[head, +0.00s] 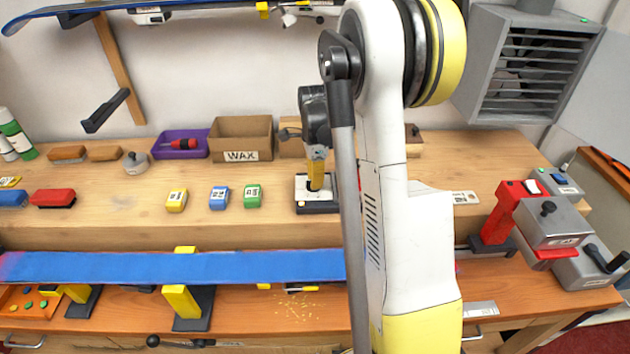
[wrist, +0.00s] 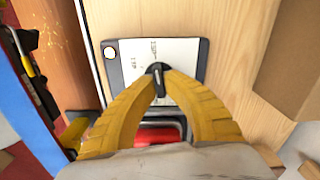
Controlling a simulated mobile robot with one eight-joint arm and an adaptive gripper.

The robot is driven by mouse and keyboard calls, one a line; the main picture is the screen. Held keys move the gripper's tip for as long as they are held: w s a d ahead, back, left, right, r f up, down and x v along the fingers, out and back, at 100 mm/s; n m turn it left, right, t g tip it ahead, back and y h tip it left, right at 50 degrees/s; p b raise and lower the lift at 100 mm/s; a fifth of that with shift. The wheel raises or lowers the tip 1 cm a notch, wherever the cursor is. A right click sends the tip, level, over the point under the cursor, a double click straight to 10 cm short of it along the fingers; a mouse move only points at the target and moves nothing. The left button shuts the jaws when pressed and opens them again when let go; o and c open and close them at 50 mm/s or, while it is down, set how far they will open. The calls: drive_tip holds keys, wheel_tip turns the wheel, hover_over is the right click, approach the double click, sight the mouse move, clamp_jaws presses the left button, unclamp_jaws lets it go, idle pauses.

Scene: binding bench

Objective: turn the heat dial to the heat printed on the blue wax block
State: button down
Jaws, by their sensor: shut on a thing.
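The blue wax block (head: 219,197) lies on the bench between a yellow block (head: 176,201) and a green block (head: 252,196). It has a white label whose print is too small to read. The heat dial is a black knob (wrist: 157,69) with a pale line, on a white plate (wrist: 186,55) with small printed figures that I cannot read surely. My gripper (wrist: 159,88) is shut on the dial, with a yellow finger on each side. In the head view my gripper (head: 316,180) points down at the dial unit (head: 318,208), and the fingers hide the dial.
A blue ski or board (head: 170,267) lies along the front on yellow supports. A cardboard WAX box (head: 240,140) and a purple tray (head: 181,145) stand behind the blocks. A red and grey clamp-like machine (head: 548,222) stands at the right. My arm hides part of the bench.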

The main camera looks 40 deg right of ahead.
drive_tip(key=c, duration=1.5)
unclamp_jaws()
wheel_tip(320, 180, up, 12)
